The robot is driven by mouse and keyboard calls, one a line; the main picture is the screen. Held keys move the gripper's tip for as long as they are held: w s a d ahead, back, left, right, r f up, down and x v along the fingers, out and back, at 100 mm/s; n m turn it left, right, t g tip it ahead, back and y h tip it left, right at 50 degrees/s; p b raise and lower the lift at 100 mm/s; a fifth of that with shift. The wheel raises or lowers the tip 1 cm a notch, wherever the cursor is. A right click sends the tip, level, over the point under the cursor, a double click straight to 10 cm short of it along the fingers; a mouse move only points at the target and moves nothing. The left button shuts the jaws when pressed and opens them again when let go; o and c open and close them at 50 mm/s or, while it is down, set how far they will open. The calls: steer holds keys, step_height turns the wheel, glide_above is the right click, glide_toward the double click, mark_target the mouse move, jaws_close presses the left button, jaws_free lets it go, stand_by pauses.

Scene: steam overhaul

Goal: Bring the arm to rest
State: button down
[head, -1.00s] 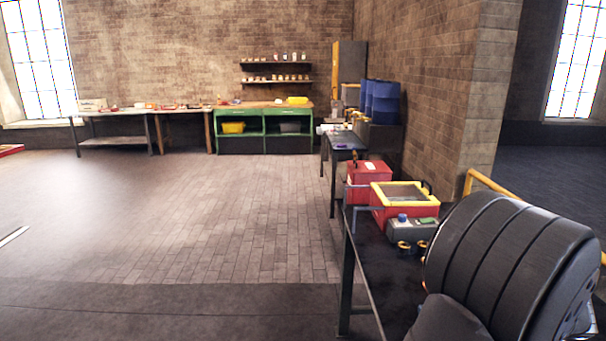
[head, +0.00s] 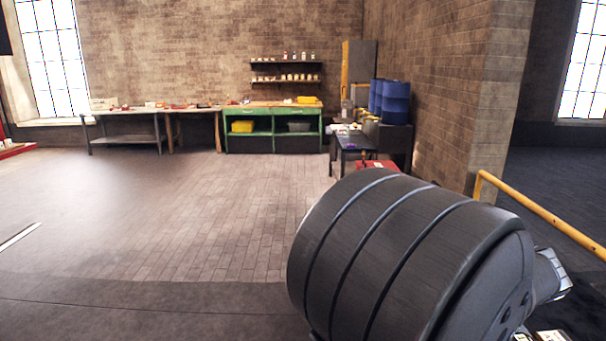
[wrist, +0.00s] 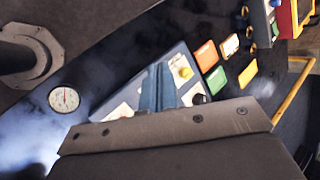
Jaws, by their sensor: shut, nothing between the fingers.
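In the wrist view, my gripper (wrist: 161,72) shows as two dark blue-grey fingers side by side. They are shut with nothing between them. Beneath them in the picture lies a pale tray or panel (wrist: 188,88) with a few small parts; I cannot tell how far below the fingers it is. In the head view my own dark, rounded arm link fills the lower right and hides most of the near bench. My gripper cannot be made out there.
In the wrist view a round white gauge (wrist: 63,99), orange and green cards (wrist: 217,80) and a red-yellow box (wrist: 292,15) lie around the dark bench. In the head view a yellow rail (head: 540,213) runs at the right.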

steer(key=s+a+f+n+g+h, duration=0.1)
steer(key=s+a+n, duration=0.45)
steer(key=a, duration=0.45)
steer(key=s+a+f+n+g+h, duration=0.1)
steer(key=s+a+n, duration=0.5)
steer(key=a, duration=0.4)
steer(key=s+a+f+n+h, duration=0.2)
steer(key=s+a+f+n, duration=0.2)
steer(key=s, duration=0.4)
steer(key=shift+a+f, duration=0.35)
steer(key=shift+f, duration=0.15)
steer(key=shift+s, duration=0.1)
stand_by(0.4)
